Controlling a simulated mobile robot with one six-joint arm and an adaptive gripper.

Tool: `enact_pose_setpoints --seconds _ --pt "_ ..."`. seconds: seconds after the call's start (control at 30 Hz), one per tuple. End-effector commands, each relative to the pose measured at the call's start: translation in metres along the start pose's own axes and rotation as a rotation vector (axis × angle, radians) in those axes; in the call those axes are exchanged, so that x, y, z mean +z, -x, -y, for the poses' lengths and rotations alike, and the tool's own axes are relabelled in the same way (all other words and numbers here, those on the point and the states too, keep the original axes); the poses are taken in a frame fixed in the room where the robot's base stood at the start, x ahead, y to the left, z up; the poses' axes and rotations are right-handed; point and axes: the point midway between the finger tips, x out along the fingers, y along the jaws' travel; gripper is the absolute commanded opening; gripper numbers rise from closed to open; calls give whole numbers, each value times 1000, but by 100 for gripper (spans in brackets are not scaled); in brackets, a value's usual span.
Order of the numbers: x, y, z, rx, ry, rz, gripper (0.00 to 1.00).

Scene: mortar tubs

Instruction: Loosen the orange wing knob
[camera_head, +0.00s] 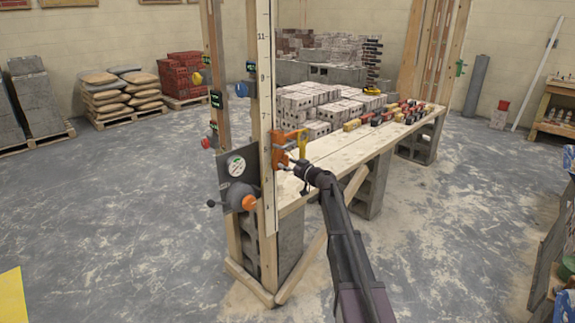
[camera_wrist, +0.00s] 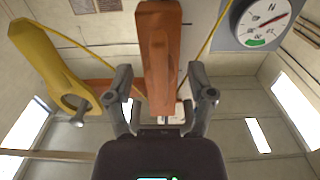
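An orange bar-shaped piece (camera_wrist: 160,45), which looks like a wing of the orange wing knob, fills the upper middle of the wrist view. My gripper (camera_wrist: 160,72) has its two fingers spread, one on each side of the bar's lower end, with a visible gap on both sides. In the head view my gripper (camera_head: 289,165) is at orange hardware (camera_head: 280,158) on the upright post with the scale. I cannot tell the knob from the orange bracket there. A yellow lever with a hole (camera_wrist: 50,68) is left of the bar in the wrist view.
A round gauge (camera_wrist: 265,18) sits upper right in the wrist view. The post (camera_head: 267,110) also carries a grey plate with an orange-capped part (camera_head: 249,202). A plank bench (camera_head: 352,150) with several small blocks runs behind my arm.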

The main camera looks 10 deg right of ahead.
Motion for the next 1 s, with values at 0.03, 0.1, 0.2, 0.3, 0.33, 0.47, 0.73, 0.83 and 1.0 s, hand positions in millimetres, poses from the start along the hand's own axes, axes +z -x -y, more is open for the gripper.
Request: enact_pose_setpoints --seconds 0.03,0.1,0.2,0.3,0.33,0.47,0.73,0.83,1.0 --pt "0 0 0 0 0 0 71" --pt "0 0 0 0 0 0 71" --pt "0 1 0 0 0 0 71" --pt "0 3 0 0 0 0 71" --pt "0 4 0 1 -1 0 71" --pt "0 12 1 1 -1 0 71" --pt "0 48 2 2 0 0 71" --pt "0 65 2 2 0 0 71" --pt "0 91 2 1 0 0 71"
